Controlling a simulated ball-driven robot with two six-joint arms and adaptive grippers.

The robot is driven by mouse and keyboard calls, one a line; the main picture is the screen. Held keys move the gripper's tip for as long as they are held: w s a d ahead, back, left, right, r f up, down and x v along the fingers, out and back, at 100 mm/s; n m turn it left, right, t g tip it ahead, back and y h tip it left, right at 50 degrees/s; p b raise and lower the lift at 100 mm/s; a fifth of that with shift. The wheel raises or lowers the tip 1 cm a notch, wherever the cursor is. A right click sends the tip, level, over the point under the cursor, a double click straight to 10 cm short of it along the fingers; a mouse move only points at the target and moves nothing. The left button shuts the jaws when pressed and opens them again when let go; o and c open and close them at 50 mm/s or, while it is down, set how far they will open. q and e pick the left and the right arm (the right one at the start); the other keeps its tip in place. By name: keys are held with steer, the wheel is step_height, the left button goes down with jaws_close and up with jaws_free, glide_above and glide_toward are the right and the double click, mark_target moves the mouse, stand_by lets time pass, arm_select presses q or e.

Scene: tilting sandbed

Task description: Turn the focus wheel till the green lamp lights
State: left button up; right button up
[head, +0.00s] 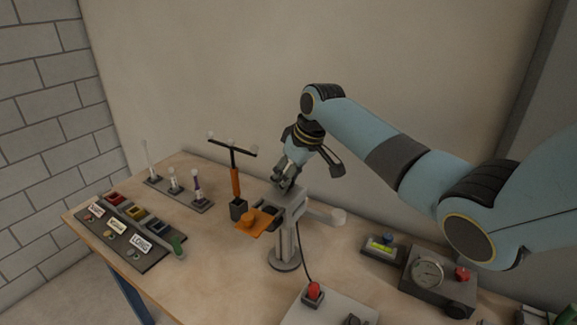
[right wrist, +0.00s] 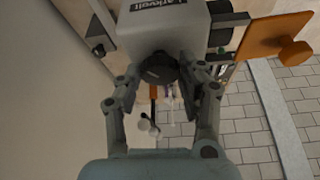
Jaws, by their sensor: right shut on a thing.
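A grey instrument (head: 290,212) stands on a round foot on the wooden table, with an orange flap (head: 250,222) at its left side. In the right wrist view its grey housing (right wrist: 165,30) and the orange flap (right wrist: 272,45) show at the top. A dark round wheel (right wrist: 158,69) sticks out of the housing between my right fingers. My right gripper (head: 284,182) is at the back of the instrument's head, shut on the wheel; its fingers (right wrist: 161,76) sit on either side of it. I cannot make out a lit green lamp. My left gripper is out of view.
A red button box (head: 313,292) stands in front. A gauge box (head: 433,275) and a small box with a yellow-green display (head: 380,246) are at right. A labelled tray (head: 125,237), a stand with vials (head: 178,192) and an orange-handled tool (head: 235,180) are at left.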

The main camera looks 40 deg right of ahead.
steer(key=m+h, duration=0.1)
steer(key=m, duration=0.3)
steer(key=shift+a+m+h, duration=0.2)
steer(key=shift+m+h, duration=0.1)
steer(key=shift+h, duration=0.1)
stand_by(0.4)
steer(key=o, duration=1.2)
steer(key=v, duration=1.2)
steer(key=shift+s, duration=0.1)
steer(key=shift+a+f, duration=0.1)
